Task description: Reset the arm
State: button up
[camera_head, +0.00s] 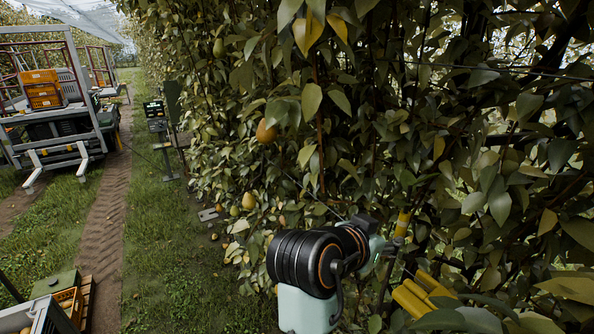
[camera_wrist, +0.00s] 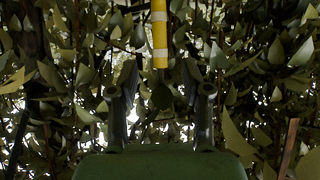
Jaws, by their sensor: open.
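My arm reaches from the bottom of the head view into the foliage of the pear row. My gripper (camera_wrist: 161,88) shows in the wrist view with its two fingers spread apart and nothing between them. In the head view leaves and the wrist hide most of the gripper, so its fingertips do not show clearly there. An orange-brown pear (camera_head: 266,131) hangs up and left of my arm. A yellow pear (camera_head: 249,201) hangs lower, left of the arm. Neither is touched by my gripper.
A yellow and white banded rod (camera_wrist: 159,35) hangs just beyond the fingers. Dense leaves (camera_head: 480,120) crowd my arm on the right. Orange crates (camera_head: 40,88) stand on a cart at the far left. The grass lane (camera_head: 165,250) left of the row is mostly open.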

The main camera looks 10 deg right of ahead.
jog(key=s+a+f+n+t+y+p, duration=0.1)
jog(key=s+a+f+n+t+y, duration=0.1)
jog(key=s+a+f+n+y, duration=0.35)
jog(key=s+a+f+n+t+y, duration=0.2)
jog(key=a+f+t, duration=0.1)
jog(key=a+f, duration=0.55)
jog(key=s+a+n+y, duration=0.3)
jog(key=s+a+n, duration=0.1)
jog(key=s+a, duration=0.4)
jog(key=shift+a+f+t+y+p, duration=0.15)
jog(key=shift+a+t+y+p, duration=0.2)
jog(key=shift+a, duration=0.6)
